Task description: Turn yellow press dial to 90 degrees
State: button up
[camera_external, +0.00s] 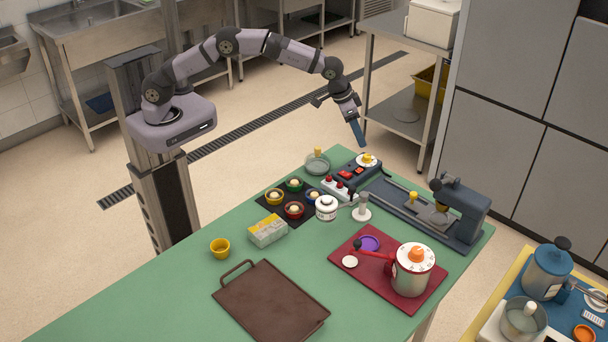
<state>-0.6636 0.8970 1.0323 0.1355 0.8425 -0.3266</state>
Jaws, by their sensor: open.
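A white dial with a yellow knob (367,159) sits at the far end of a dark control box with red switches, near the table's back edge. A blue-grey press (463,208) stands to its right on a dark base; a yellow knob (413,197) stands on that base. I cannot tell for sure which of these is the press dial, and the dial's angle is too small to read. My gripper (359,134) has blue fingers, is open and empty, and points down above and slightly left of the white dial, apart from it.
A white block with red knobs (338,189), a white pot (326,208) and a glass dish with a yellow knob (317,164) stand close to the control box.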

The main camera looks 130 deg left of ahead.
aim_at(366, 155)
jog(key=shift+w+a+f, duration=0.1)
jog(key=shift+f, duration=0.4)
jog(key=shift+f, duration=0.15)
jog(key=shift+p+x, duration=1.35)
jog(key=shift+x, duration=2.1)
jog(key=shift+a, duration=0.1)
jog(key=c, duration=1)
